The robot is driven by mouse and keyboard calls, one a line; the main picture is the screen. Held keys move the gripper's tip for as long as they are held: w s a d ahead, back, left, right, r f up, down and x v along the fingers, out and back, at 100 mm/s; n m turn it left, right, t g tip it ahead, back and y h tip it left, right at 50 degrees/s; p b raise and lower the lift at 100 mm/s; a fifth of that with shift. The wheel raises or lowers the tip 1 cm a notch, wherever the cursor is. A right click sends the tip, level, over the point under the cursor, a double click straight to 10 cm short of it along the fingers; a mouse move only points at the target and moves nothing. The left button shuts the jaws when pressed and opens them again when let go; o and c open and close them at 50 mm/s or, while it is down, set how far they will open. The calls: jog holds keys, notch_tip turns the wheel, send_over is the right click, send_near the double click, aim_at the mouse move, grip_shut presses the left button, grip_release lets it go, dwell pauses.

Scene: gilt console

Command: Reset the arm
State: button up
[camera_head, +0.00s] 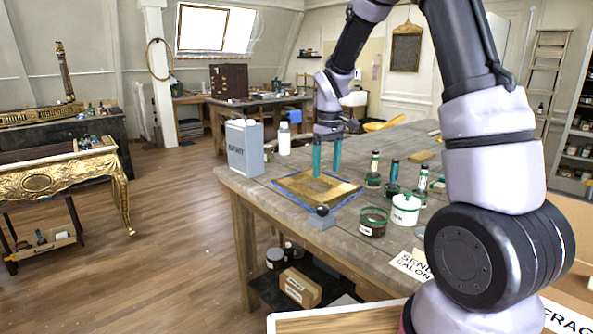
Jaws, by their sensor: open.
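My gripper (326,158) points straight down with its two teal fingers apart and nothing between them. It is above a wooden panel with a gilded patch (312,188), which lies on a blue mat or cloth (345,205) near the left end of the workbench (290,228). I cannot tell exactly how far the fingertips are above the panel. My arm rises from the lower right, bends at the top of the picture and comes down to the gripper.
On the bench stand a grey can (244,148), a white bottle (284,139), a small grey block with a dark knob (321,217), a dark jar (373,222), a white green-lidded jar (405,208) and several small bottles. A gilt console (60,175) stands left; open floor lies between.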

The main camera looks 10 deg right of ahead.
jog(key=s+d+r+m+t+y, duration=0.1)
jog(key=s+d+r+m+t, duration=0.1)
jog(key=s+r, duration=0.4)
jog(key=s+d+r+m+t, duration=0.1)
jog(key=s+d+r+m, duration=0.2)
jog(key=r, duration=0.6)
jog(key=s+r+m+t, duration=0.2)
jog(key=s, duration=0.5)
jog(key=s+d+r+m+t, duration=0.1)
jog(key=s+r+m, duration=0.2)
jog(key=s, duration=0.5)
jog(key=shift+s+r+t+y, duration=0.15)
jog(key=shift+r+t+y, duration=0.15)
jog(key=shift+t+y, duration=0.1)
